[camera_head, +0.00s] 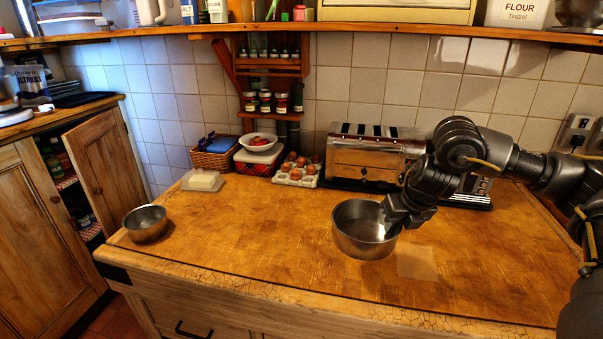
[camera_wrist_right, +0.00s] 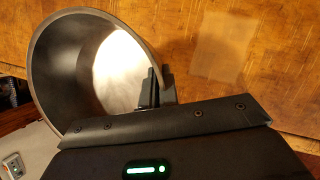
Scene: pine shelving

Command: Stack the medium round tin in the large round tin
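Two round metal tins, like bowls, show in the head view. The larger-looking one, which I take as the large round tin (camera_head: 346,240), is at the middle of the wooden worktop; I cannot tell whether it touches the wood. The smaller-looking one, which I take as the medium round tin (camera_head: 146,229), stands upright near the worktop's left edge. My right gripper (camera_head: 392,218) is at the large tin's right rim. In the right wrist view, its fingers (camera_wrist_right: 157,88) straddle the rim and look shut on it; the large tin (camera_wrist_right: 70,65) looks empty. My left gripper is out of view.
A butter dish (camera_head: 203,181), a basket (camera_head: 212,155), a tin with a bowl on it (camera_head: 258,160), an egg tray (camera_head: 296,174) and a toaster (camera_head: 365,160) line the back. The worktop (camera_head: 250,235) between the two tins is clear. A shelf (camera_head: 300,29) runs above.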

